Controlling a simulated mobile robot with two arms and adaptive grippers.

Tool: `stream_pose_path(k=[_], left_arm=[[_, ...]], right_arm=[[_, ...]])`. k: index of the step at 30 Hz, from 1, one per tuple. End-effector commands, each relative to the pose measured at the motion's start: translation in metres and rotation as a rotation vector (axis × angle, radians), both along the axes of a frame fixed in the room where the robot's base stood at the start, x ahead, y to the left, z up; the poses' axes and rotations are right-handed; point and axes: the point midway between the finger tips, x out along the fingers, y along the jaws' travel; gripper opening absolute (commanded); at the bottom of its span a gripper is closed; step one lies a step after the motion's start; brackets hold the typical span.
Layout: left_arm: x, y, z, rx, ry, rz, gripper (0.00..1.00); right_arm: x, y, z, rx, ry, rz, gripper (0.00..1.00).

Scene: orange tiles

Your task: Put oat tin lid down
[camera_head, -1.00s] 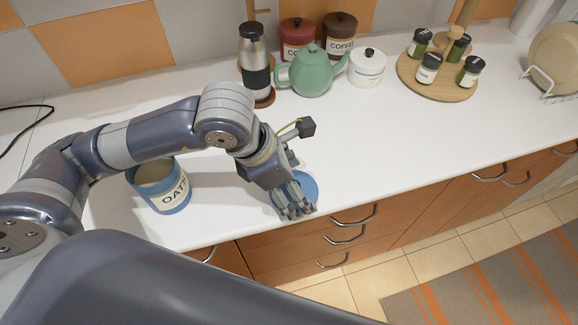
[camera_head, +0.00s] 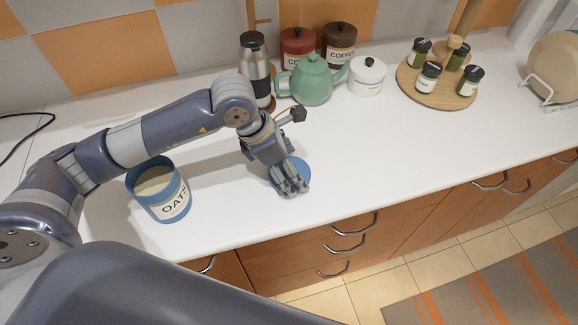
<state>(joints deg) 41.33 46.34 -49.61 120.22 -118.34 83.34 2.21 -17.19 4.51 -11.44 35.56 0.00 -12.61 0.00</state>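The oat tin lid (camera_head: 304,168) is a blue disc over the front part of the white counter, right of the tin. My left gripper (camera_head: 291,184) is over it, fingers pointing down and to the front, and seems shut on it. The fingers cover much of the lid, so their grip is partly hidden. I cannot tell whether the lid touches the counter. The blue oat tin (camera_head: 171,206), labelled OATS, stands upright and uncovered at the left, with pale contents. My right gripper is not in view.
A steel flask (camera_head: 255,68), green teapot (camera_head: 312,82), white lidded pot (camera_head: 367,77), red canister (camera_head: 297,47) and brown canister (camera_head: 339,46) stand behind. A round wooden rack (camera_head: 437,95) holds spice jars. The counter (camera_head: 400,150) is clear right of the lid.

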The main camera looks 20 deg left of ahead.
Motion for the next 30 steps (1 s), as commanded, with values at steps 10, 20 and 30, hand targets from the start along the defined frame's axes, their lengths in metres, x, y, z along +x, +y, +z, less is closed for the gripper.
stream_pose_path(k=[10,20,30], left_arm=[[0.0,0.0,-0.002,0.0,0.0,0.0,0.99],[0.0,0.0,-0.002,0.0,0.0,0.0,0.99],[-0.006,0.012,0.032,0.0,-0.007,0.001,0.99]], right_arm=[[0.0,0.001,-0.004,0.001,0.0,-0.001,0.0],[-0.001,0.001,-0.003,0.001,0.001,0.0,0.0],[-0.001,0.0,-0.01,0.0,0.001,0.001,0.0]])
